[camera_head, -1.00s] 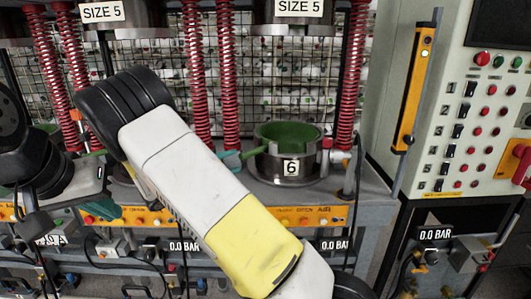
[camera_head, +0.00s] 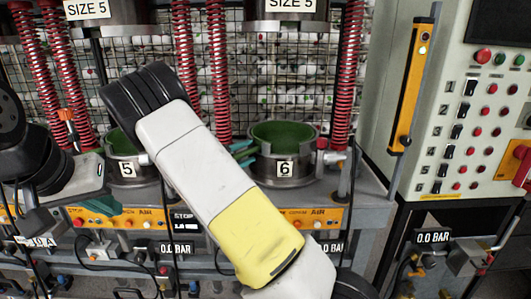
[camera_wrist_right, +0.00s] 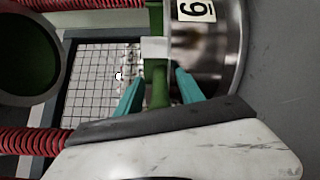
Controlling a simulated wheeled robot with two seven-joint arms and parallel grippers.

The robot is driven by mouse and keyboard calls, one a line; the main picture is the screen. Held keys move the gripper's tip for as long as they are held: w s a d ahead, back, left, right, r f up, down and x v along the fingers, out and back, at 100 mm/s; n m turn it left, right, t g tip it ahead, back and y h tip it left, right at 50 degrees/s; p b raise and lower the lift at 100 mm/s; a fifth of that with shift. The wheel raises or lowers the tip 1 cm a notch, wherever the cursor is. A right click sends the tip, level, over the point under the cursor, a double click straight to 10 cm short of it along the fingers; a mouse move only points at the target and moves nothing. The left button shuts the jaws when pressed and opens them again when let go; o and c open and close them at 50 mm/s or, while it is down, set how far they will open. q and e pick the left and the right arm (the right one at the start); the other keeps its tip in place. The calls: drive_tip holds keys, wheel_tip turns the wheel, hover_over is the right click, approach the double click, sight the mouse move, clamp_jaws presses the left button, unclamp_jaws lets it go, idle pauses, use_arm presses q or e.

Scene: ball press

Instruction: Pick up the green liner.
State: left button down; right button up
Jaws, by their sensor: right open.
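The green liner (camera_head: 284,132) sits inside the metal pot marked 6 (camera_head: 285,172), its round green inside showing from above. In the right wrist view, a green strip (camera_wrist_right: 160,90) beside the pot's wall (camera_wrist_right: 208,62) lies between my right gripper's teal fingers. My right gripper (camera_head: 243,152) is open at the left side of pot 6, largely hidden by my arm in the head view. Whether the fingers touch the strip is unclear. My left gripper (camera_head: 104,205) is at the far left, and its finger gap cannot be made out.
A second pot, marked 5 (camera_head: 127,170), also holds green material, partly behind my right arm. Red springs (camera_head: 184,85) and wire mesh (camera_head: 240,80) stand behind. A control cabinet (camera_head: 465,125) with an orange bar (camera_head: 413,90) bounds the right side. A green disc (camera_wrist_right: 25,50) shows in the wrist view.

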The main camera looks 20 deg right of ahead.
drive_tip(key=shift+w+d, duration=0.25)
drive_tip(key=shift+d, duration=0.25)
clamp_jaws()
idle(1.0)
